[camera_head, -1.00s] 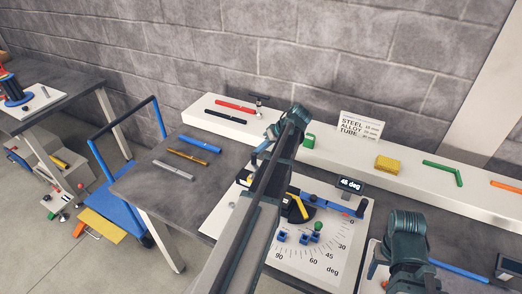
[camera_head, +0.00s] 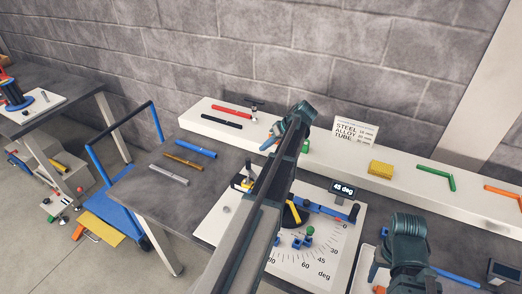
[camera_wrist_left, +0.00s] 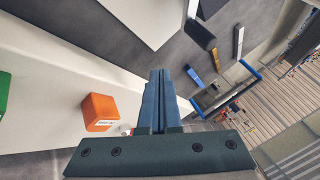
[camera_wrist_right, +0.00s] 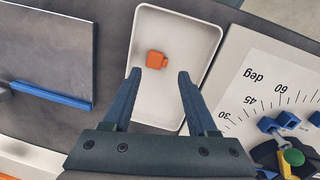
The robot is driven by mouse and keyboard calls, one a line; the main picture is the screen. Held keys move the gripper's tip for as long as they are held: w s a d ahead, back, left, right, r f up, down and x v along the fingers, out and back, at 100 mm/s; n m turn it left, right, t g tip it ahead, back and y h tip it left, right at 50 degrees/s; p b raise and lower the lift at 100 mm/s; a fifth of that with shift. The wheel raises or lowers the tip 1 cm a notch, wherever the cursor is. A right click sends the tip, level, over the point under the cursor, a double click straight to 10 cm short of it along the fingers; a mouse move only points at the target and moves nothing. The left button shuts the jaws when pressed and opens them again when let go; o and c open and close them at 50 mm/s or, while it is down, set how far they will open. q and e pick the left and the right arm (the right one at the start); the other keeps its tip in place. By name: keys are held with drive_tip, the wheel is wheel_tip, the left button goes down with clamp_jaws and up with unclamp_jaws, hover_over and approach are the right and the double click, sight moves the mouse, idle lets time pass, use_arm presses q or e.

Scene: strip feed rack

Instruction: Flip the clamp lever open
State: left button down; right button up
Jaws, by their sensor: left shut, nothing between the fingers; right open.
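The bending fixture is a white plate (camera_head: 340,262) with a degree scale, a blue arm (camera_head: 333,212) and a green knob (camera_head: 309,231). A yellow lever-like part (camera_head: 295,212) shows on its dark hub; I cannot tell whether this is the clamp lever. My left arm covers part of the plate. My left gripper (camera_head: 268,144) is shut and empty, in the air beyond the plate; its closed fingers also show in the left wrist view (camera_wrist_left: 158,75). My right gripper (camera_wrist_right: 160,76) is open and empty above a white tray (camera_wrist_right: 204,50) holding an orange block (camera_wrist_right: 156,60).
A long white shelf (camera_head: 310,170) runs along the wall with coloured bars, a yellow block (camera_head: 380,169) and a sign (camera_head: 355,132). Loose bars, including a blue one (camera_head: 195,148), lie on the dark table. A blue trolley (camera_head: 108,215) stands left.

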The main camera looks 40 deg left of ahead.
use_arm(q)
drive_tip(key=w+d+r+p, duration=0.3)
drive_tip(key=r+p, duration=0.2)
drive_tip(key=r, duration=0.1)
drive_tip(key=shift+r, duration=0.25)
drive_tip(key=s+d+f+m+h, duration=0.1)
drive_tip(key=s+d+m+h, duration=0.1)
drive_tip(key=s+d+m, duration=0.3)
drive_tip(key=s+d+f+m+t+h, duration=0.1)
drive_tip(key=s+d+f+m+h, duration=0.1)
drive_tip(key=s+d+m, duration=0.4)
drive_tip(key=s+d+f+m+t+h, duration=0.1)
drive_tip(key=s+d+m, duration=0.4)
drive_tip(key=s+d, duration=0.8)
drive_tip(key=d, duration=1.4)
drive_tip(key=shift+s+d+f+m+h, duration=0.15)
drive_tip(key=shift+s+d+m+h, duration=0.05)
drive_tip(key=shift+s+m+h, duration=0.2)
